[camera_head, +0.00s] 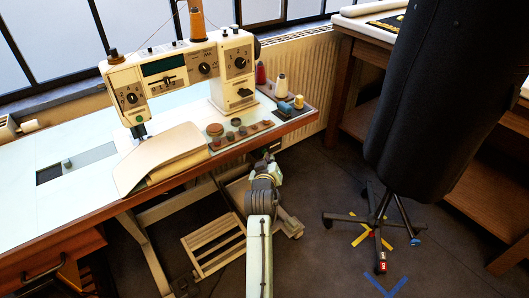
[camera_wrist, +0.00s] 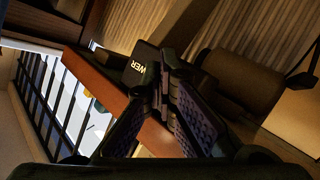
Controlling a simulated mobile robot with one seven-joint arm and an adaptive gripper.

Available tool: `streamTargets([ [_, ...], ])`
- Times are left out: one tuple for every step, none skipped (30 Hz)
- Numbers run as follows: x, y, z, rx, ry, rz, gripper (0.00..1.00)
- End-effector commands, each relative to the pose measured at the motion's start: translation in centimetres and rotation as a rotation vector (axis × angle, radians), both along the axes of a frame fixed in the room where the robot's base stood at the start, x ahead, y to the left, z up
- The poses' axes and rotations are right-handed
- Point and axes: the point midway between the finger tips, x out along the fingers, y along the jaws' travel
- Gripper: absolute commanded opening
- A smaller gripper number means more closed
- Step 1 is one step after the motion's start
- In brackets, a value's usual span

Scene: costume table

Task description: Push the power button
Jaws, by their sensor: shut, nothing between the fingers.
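A black box (camera_wrist: 143,62) with white lettering, of which "WER" shows, is mounted by the table edge in the wrist view. My gripper (camera_wrist: 166,78) is shut and empty, its fingertips in front of the right part of this box. The fingers hide the rest of the lettering, and I cannot make out the button. Whether the fingertips touch the box I cannot tell. In the head view my gripper (camera_head: 270,157) is just beyond the front edge of the sewing table (camera_head: 75,142), below the spool tray. The box cannot be made out there.
A white sewing machine (camera_head: 175,72) and a tray of spools and buttons (camera_head: 243,133) stand on the table. A dark rounded body (camera_wrist: 240,82) lies right of the box in the wrist view.

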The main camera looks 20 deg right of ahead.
Motion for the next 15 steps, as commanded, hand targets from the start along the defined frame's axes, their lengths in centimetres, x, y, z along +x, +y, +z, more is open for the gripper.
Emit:
streamTargets([
  [0.02, 0.01, 0.01, 0.0, 0.0, 0.0, 0.0],
  [0.03, 0.02, 0.01, 0.0, 0.0, 0.0, 0.0],
  [0.06, 0.03, 0.02, 0.0, 0.0, 0.0, 0.0],
  [0.09, 0.04, 0.02, 0.0, 0.0, 0.0, 0.0],
  [0.12, 0.05, 0.02, 0.0, 0.0, 0.0, 0.0],
  [0.16, 0.07, 0.02, 0.0, -0.001, 0.0, 0.0],
  [0.2, 0.08, 0.03, 0.0, -0.001, 0.0, 0.0],
  [0.24, 0.1, 0.04, 0.0, -0.001, 0.0, 0.0],
  [0.29, 0.11, 0.04, 0.0, -0.001, 0.0, 0.0],
  [0.32, 0.13, 0.05, 0.0, -0.001, 0.0, 0.0],
  [0.36, 0.14, 0.05, 0.0, -0.001, 0.0, 0.0],
  [0.4, 0.16, 0.04, 0.0, -0.001, 0.0, 0.0],
  [0.43, 0.17, 0.05, 0.0, -0.001, 0.0, 0.0],
  [0.47, 0.19, 0.05, 0.0, -0.001, 0.0, 0.0],
  [0.52, 0.2, 0.05, 0.0, -0.001, 0.0, 0.0],
])
